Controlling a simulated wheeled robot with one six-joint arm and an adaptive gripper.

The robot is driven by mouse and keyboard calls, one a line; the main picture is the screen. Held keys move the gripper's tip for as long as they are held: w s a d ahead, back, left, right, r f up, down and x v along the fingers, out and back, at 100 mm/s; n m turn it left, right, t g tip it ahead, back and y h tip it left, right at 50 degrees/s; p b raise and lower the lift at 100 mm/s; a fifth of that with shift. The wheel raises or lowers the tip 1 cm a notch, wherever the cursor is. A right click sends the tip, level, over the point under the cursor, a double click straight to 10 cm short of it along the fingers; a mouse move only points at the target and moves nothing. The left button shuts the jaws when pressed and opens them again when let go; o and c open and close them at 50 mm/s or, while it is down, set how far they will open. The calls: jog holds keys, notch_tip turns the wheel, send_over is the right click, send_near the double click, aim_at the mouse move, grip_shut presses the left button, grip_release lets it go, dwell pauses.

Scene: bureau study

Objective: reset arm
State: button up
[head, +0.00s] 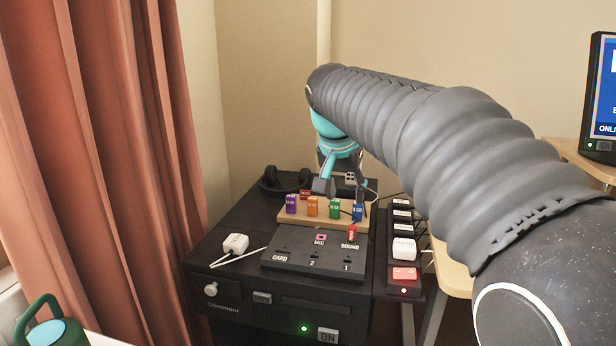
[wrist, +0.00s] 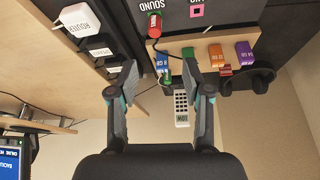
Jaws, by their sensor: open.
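My arm reaches across the head view from the right, over a black computer case. My gripper (head: 343,188) hangs above the back edge of a wooden rack holding purple, orange, green and blue sticks. In the wrist view my gripper (wrist: 160,76) is open, its two fingers well apart with nothing held between them. The blue stick (wrist: 162,65) shows beyond the gap. Part of my gripper is hidden behind my forearm in the head view.
A black panel (head: 290,262) with a red plug (head: 352,232) lies in front of the wooden rack (head: 290,214). Headphones (head: 270,180) lie behind left, a white plug (head: 236,243) front left. A power strip (head: 404,285) is at right. A curtain (head: 110,150) hangs left.

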jog(key=s+f+n, duration=0.1)
jog(key=s+f, duration=0.1)
jog(key=s+f+n, duration=0.2)
jog(key=f, duration=0.1)
jog(key=s+f+n+y, duration=0.1)
jog(key=s+f, duration=0.1)
jog(key=f, duration=0.1)
jog(key=shift+a+f, duration=0.15)
jog(key=shift+a, duration=0.25)
jog(key=s+d+f, duration=0.2)
jog(key=s+f, duration=0.1)
jog(key=s, duration=0.7)
jog(key=s+d+f+n+t+y, duration=0.1)
jog(key=s+f, duration=0.3)
jog(key=s, duration=0.7)
jog(key=shift+d+t, duration=0.3)
jog(key=shift+d, duration=0.1)
jog(key=shift+f, duration=0.1)
